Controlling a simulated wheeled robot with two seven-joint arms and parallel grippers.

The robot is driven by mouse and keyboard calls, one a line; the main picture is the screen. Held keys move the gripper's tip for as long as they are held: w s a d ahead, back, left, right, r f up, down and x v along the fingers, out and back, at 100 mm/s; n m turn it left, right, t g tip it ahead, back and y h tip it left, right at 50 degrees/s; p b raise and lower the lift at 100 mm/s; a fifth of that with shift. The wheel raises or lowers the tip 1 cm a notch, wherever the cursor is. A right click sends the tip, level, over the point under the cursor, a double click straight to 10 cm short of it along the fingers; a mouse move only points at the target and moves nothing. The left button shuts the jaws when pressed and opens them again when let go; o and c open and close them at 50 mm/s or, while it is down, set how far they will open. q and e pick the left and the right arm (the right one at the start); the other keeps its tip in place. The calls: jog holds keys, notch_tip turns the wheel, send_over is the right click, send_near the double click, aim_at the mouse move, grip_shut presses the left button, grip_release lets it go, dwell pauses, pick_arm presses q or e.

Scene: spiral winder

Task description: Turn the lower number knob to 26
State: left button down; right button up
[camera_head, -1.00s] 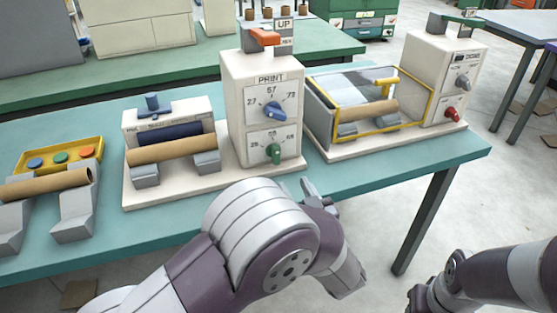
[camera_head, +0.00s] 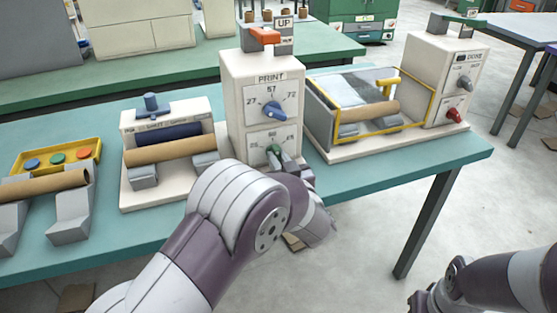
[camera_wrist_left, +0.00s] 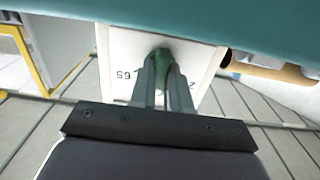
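The lower number knob (camera_head: 274,152) is green and sits on the lower dial of the white PRINT box (camera_head: 235,110). Numbers stand around it; its exact setting is hidden. My left gripper (camera_head: 290,163) is at the knob, partly hidden by my own arm. In the left wrist view, its two fingers (camera_wrist_left: 163,75) reach up to the green knob (camera_wrist_left: 159,54), one on each side with a narrow gap between them. Whether they press on it I cannot tell.
A blue knob (camera_head: 274,109) sits on the upper dial just above, and an orange lever (camera_head: 263,36) on top of the box. A roller unit (camera_head: 170,150) stands to the left, a yellow-framed bin (camera_head: 375,125) to the right. The teal table edge (camera_head: 400,172) runs in front.

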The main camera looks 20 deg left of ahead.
pick_arm(q)
jog(key=shift+n, duration=0.4)
jog(key=n+b, duration=0.2)
jog(key=shift+f+n, duration=0.15)
jog(key=shift+n, duration=0.25)
jog(key=n+b, duration=0.2)
jog(key=n, duration=0.1)
jog(key=shift+f+n+b, duration=0.1)
jog(key=shift+n+b, duration=0.2)
jog(key=shift+b, duration=0.05)
jog(key=n+b, duration=0.3)
jog(key=shift+n, duration=0.3)
jog(key=shift+r+n+b, duration=0.2)
jog(key=shift+n+b, duration=0.2)
jog(key=shift+n, duration=0.2)
jog(key=c, duration=1.1)
grip_release()
